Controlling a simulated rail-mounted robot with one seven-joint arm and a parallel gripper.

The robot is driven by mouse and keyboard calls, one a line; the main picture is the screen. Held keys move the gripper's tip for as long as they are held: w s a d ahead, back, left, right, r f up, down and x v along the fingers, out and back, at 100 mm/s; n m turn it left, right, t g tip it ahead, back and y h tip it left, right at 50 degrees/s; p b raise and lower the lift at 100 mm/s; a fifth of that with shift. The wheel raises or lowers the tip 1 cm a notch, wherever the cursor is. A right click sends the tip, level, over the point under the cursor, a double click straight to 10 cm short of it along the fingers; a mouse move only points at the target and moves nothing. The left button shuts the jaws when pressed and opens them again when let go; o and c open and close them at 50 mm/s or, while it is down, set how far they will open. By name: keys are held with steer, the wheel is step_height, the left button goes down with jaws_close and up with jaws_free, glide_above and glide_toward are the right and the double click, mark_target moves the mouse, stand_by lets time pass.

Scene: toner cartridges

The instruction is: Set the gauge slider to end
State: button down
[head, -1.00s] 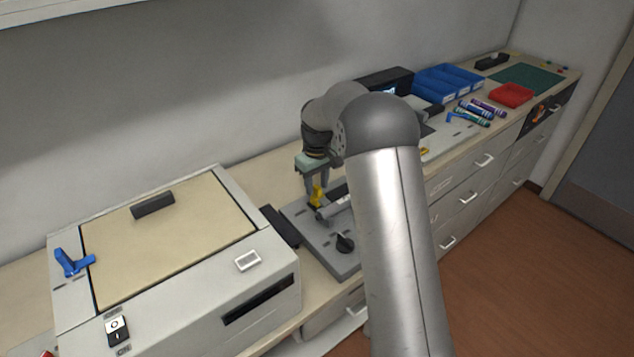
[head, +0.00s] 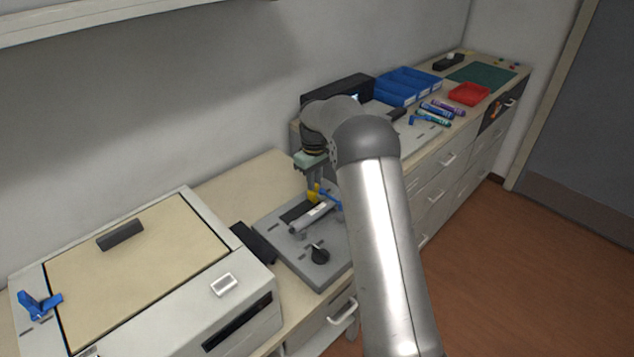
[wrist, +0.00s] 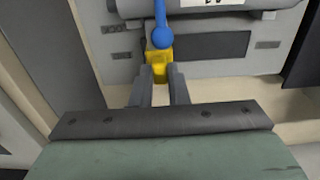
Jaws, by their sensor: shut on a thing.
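The yellow slider (head: 313,193) is on the grey fixture plate (head: 284,238), close to the far end of its dark slot. It also shows in the wrist view (wrist: 158,66), at the left end of the dark slot (wrist: 212,46). My gripper (head: 315,186) reaches down from above and is shut on the yellow slider. Its two fingers (wrist: 158,76) flank the slider in the wrist view. A blue ball-ended lever (wrist: 161,34) is just beyond the slider, and I cannot tell whether they touch. My arm hides the right side of the fixture in the head view.
A grey cylinder (head: 316,213) and a black knob (head: 319,254) are on the plate. A large printer-like machine (head: 230,300) stands to the left. Blue bins (head: 405,88), markers (head: 437,109) and a red tray (head: 469,94) lie further along the counter.

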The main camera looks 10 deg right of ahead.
steer(key=shift+w+d+r, duration=0.15)
steer(key=shift+d, duration=0.05)
steer(key=c, duration=1.4)
jaws_free()
steer(key=shift+d, duration=0.1)
step_height(320, 180, up, 17)
steer(key=b, duration=0.1)
steer(key=shift+r, duration=0.15)
steer(key=s+a+r+m, duration=0.2)
steer(key=s+a+m, duration=0.1)
steer(key=s, duration=1.5)
steer(key=s+f+m, duration=0.1)
steer(key=s+f, duration=0.2)
steer(key=s, duration=0.5)
steer(key=s+f+m, duration=0.1)
steer(key=s+f, duration=0.3)
steer(key=s, duration=0.5)
steer(key=s+a+f+m, duration=0.1)
steer(key=s+f, duration=0.3)
steer(key=s, duration=0.4)
steer(key=shift+s+t, duration=0.15)
steer(key=shift+t, duration=0.15)
